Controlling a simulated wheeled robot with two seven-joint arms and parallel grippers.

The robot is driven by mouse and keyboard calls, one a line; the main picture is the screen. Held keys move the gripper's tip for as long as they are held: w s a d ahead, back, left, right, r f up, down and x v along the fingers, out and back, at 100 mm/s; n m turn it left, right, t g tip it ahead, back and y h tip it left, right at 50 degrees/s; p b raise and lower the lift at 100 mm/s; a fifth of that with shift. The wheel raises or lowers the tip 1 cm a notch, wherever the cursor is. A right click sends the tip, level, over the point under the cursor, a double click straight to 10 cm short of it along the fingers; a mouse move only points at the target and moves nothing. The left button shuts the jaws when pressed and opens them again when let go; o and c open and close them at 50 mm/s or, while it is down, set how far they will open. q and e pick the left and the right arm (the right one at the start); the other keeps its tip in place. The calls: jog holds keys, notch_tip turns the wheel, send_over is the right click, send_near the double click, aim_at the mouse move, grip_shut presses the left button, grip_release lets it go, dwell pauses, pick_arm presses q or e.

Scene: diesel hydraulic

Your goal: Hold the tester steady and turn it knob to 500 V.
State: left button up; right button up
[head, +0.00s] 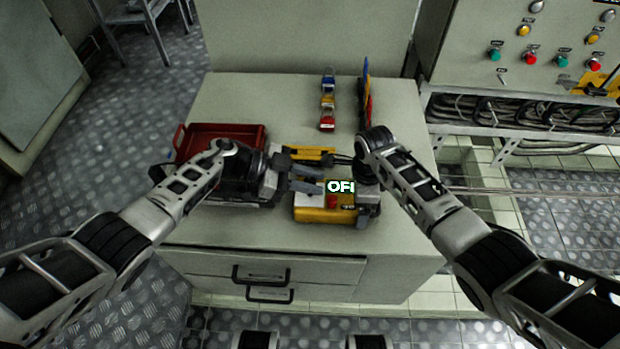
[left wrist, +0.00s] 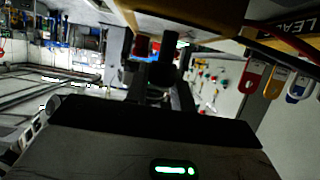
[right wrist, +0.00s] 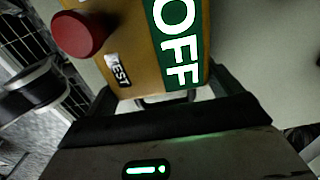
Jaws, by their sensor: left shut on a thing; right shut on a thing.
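The tester (head: 312,215) is a yellow box with a grey top lying on the bench top, with a red button (head: 333,202) and a green-backed OFF display (head: 341,187). In the right wrist view the OFF display (right wrist: 176,45), red button (right wrist: 80,33) and TEST label show large. My right gripper (head: 368,195) is shut on the tester's right end. My left gripper (head: 312,180) reaches over the tester from the left. In the left wrist view its fingers close around a dark cylinder (left wrist: 164,62), which looks like the knob; its markings are hidden.
A red tray (head: 184,141) stands left of my left gripper. A yellow item (head: 310,153) lies just behind the tester. Several coloured padlocks (head: 327,103) stand further back beside upright coloured pieces (head: 366,85). The bench's back left is clear.

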pick_arm(q)
jog(key=shift+f+m+g, duration=0.15)
jog(key=shift+m+g, duration=0.55)
jog(key=shift+g, duration=0.2)
jog(key=o, duration=1)
jog(key=shift+a, duration=0.1)
jog(key=shift+v, duration=4.1)
jog(key=shift+w, duration=0.15)
